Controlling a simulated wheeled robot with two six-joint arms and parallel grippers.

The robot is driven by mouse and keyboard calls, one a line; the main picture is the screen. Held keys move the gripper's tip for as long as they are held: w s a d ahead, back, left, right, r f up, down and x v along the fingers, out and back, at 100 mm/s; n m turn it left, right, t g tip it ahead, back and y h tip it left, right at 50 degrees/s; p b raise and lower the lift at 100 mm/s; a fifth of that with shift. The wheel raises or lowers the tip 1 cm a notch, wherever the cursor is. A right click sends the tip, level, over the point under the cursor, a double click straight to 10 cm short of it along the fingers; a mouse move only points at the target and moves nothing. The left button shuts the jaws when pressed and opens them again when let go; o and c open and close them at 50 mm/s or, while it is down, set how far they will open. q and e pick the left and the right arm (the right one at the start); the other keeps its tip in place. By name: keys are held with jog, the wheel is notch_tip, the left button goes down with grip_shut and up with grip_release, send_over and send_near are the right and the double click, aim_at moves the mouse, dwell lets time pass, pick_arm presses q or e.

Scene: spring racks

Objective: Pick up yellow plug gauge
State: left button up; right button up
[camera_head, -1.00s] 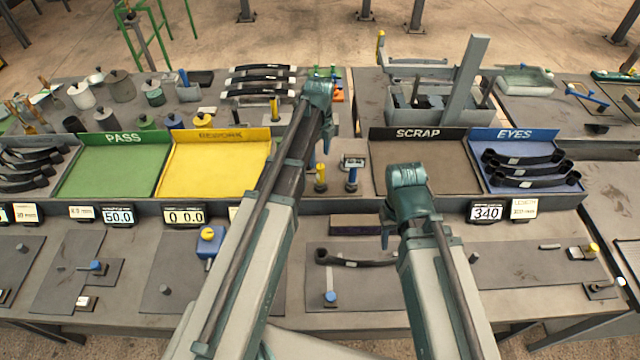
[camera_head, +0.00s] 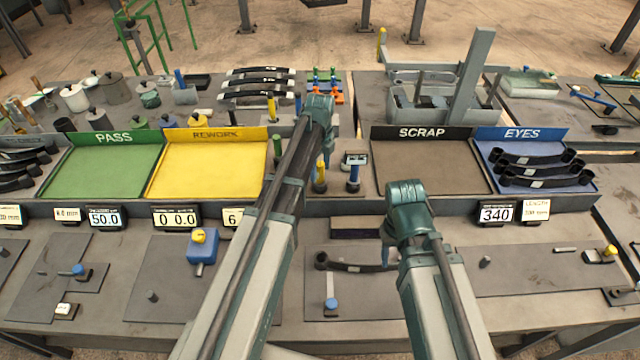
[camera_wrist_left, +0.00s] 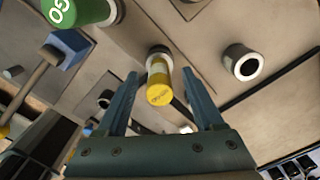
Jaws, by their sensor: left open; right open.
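The yellow plug gauge (camera_head: 320,172) stands upright behind the front shelf edge, just right of my left arm in the head view. In the left wrist view the yellow plug gauge (camera_wrist_left: 159,92) shows its yellow end toward the camera, with a paler band and dark tip beyond. My left gripper (camera_wrist_left: 160,78) is open, one finger on each side of the gauge, with visible gaps; I cannot tell the depth between them.
A green GO gauge (camera_wrist_left: 80,8) is close at the upper left in the wrist view. The yellow REWORK tray (camera_head: 210,165) is at left, and the brown SCRAP tray (camera_head: 430,167) at right.

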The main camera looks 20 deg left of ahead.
pick_arm(q)
jog(key=shift+f+b, duration=0.35)
jog(key=shift+f, duration=0.45)
pick_arm(e)
jog(key=shift+f, duration=0.75)
pick_arm(q)
jog(key=shift+r, duration=0.1)
grip_shut()
jog(key=shift+r+p, duration=0.15)
jog(key=shift+p, duration=0.15)
pick_arm(e)
jog(key=shift+r, duration=0.2)
